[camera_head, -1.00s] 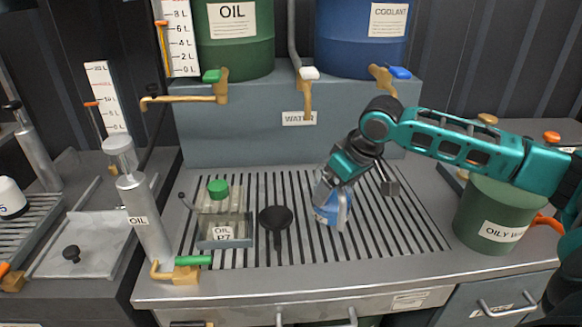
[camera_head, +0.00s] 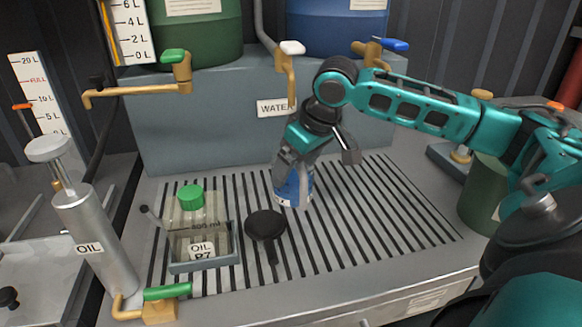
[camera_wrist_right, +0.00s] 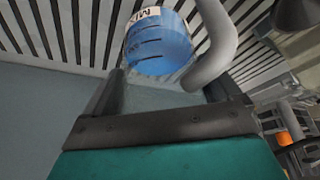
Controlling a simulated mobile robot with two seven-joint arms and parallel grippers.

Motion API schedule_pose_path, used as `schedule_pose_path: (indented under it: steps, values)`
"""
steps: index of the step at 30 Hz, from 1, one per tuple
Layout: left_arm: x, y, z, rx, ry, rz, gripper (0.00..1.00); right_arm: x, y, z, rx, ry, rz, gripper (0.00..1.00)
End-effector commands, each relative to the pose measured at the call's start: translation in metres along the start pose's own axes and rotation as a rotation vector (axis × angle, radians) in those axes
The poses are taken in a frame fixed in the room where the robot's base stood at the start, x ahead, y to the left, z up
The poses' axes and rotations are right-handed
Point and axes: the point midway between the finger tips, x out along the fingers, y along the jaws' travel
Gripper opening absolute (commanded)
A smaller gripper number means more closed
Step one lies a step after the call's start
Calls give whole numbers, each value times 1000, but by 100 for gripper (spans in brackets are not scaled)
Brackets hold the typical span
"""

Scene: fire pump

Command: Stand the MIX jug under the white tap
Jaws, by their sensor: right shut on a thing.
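The MIX jug (camera_head: 293,188) is blue and close to upright, low over or on the slatted grate; I cannot tell whether its base touches. My right gripper (camera_head: 293,158) is shut on it from above and hides its upper part. In the right wrist view the jug (camera_wrist_right: 160,50) shows blue with its MIX label and a grey curved handle, beyond my fingers (camera_wrist_right: 165,88). The white tap (camera_head: 291,48) has a brass spout pointing down, above and behind my gripper. The jug lines up below the spout in the picture; the depth between them is unclear. My left gripper is not in view.
A black funnel (camera_head: 265,225) lies just left of the jug. A tray (camera_head: 205,263) with a green-capped OIL container (camera_head: 191,215) is further left, near the OIL pump cylinder (camera_head: 97,240). A green bin (camera_head: 482,195) stands right. The grate's right side is clear.

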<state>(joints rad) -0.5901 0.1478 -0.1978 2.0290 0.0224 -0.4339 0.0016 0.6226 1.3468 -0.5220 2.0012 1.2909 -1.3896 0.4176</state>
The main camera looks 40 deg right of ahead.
Motion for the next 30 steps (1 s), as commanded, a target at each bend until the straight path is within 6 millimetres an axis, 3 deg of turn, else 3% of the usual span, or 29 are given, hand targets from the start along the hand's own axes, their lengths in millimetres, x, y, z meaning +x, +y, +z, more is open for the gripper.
schedule_pose_path:
  steps: [9, 10, 12, 22, 30]
  values:
    - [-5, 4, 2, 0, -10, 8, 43, 1, 0, 0, 0, 3, -1, 47]
    - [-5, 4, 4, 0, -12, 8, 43, 2, 0, 0, 0, 1, -2, 92]
    - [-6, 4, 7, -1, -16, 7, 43, 2, 0, 0, 0, 2, -2, 98]
    - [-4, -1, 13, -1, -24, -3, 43, -1, 0, -1, 0, 3, -1, 100]
    - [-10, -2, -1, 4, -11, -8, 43, -53, 1, -3, 0, 4, 3, 100]
